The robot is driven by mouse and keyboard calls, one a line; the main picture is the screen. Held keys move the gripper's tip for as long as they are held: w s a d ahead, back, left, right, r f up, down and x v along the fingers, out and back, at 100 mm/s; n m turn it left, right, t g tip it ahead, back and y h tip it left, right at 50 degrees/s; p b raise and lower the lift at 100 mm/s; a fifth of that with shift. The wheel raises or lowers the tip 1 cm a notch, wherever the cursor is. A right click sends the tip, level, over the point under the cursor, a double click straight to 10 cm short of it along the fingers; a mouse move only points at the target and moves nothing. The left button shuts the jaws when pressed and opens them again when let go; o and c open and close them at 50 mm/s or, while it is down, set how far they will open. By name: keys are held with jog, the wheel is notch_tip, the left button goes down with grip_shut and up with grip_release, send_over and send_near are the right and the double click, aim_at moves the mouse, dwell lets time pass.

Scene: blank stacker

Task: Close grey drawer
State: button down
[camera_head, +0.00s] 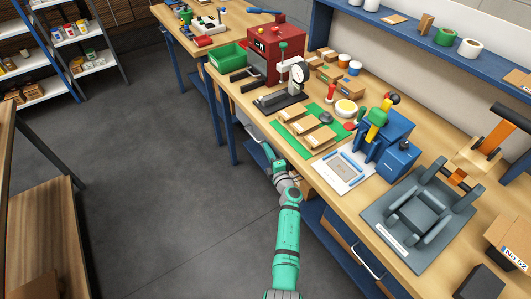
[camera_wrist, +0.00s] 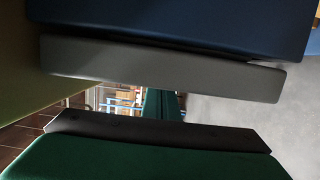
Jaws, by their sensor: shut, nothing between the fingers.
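A small pale grey piece (camera_head: 255,150) shows under the bench's front edge in the head view, beside the far end of my green arm. It may be part of the grey drawer, but most of it is hidden and I cannot tell how far out it stands. My gripper (camera_head: 268,151) is shut and empty, low beside the bench's front edge. Its tips are too small to make out clearly. In the wrist view, a long grey strip (camera_wrist: 160,73) lies under a dark blue surface across the top. A dark strip edged with green crosses the bottom.
The long wooden bench (camera_head: 235,97) carries a red machine (camera_head: 276,50), a green bin (camera_head: 228,57), a blue device (camera_head: 392,130) and a grey fixture (camera_head: 420,215). A metal handle (camera_head: 367,262) shows below the bench at the right. The grey floor (camera_head: 150,170) to the left is clear.

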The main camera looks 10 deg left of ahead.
jog(key=shift+w+d, duration=0.3)
jog(key=shift+d, duration=0.05)
jog(key=shift+w+d+r, duration=0.1)
jog(key=shift+d, duration=0.1)
jog(key=s+d, duration=0.2)
jog(key=s, duration=0.9)
jog(key=shift+s, duration=0.25)
